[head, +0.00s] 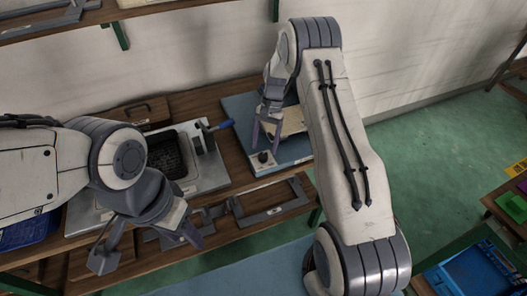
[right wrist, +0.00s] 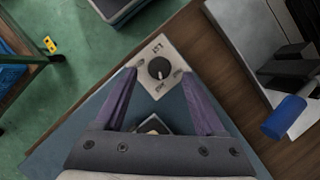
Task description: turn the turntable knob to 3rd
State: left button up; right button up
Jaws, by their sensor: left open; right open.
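The knob (right wrist: 160,68) is a round black dial on a pale square plate (right wrist: 149,52) with small markings around it. Its markings are too small to read. In the head view the knob (head: 262,157) sits at the front corner of a blue-grey panel (head: 290,152). My right gripper (head: 265,140) is open just above the knob, with its fingers pointing down. In the right wrist view the open fingers (right wrist: 160,85) stand either side of the knob, apart from it. My left gripper (head: 145,252) is open and empty above the front edge of the bench at the left.
A grey panel with a black mesh basket (head: 168,158) and a blue-handled lever (head: 220,126) lies left of the knob panel. Grey metal frames (head: 270,212) lie along the bench's front. Blue bins (head: 470,272) stand at the lower right.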

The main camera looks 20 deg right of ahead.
jog(key=v, duration=0.7)
jog(key=shift+r+b, duration=0.15)
jog(key=shift+b, duration=0.2)
jog(key=shift+w+d, duration=0.1)
jog(key=s+a+r+n+t+h, duration=0.1)
jog(key=s+a+r+n, duration=0.4)
jog(key=a, duration=0.3)
jog(key=s+a+r+n+h, duration=0.1)
jog(key=s+a+r+n, duration=0.1)
jog(key=s+a+r, duration=0.5)
jog(key=s+a+n+t, duration=0.1)
jog(key=s+n, duration=0.3)
jog(key=s, duration=0.6)
jog(key=s+a+f+n+t, duration=0.1)
jog(key=s+a+n, duration=0.2)
jog(key=s, duration=0.8)
jog(key=shift+n, duration=1)
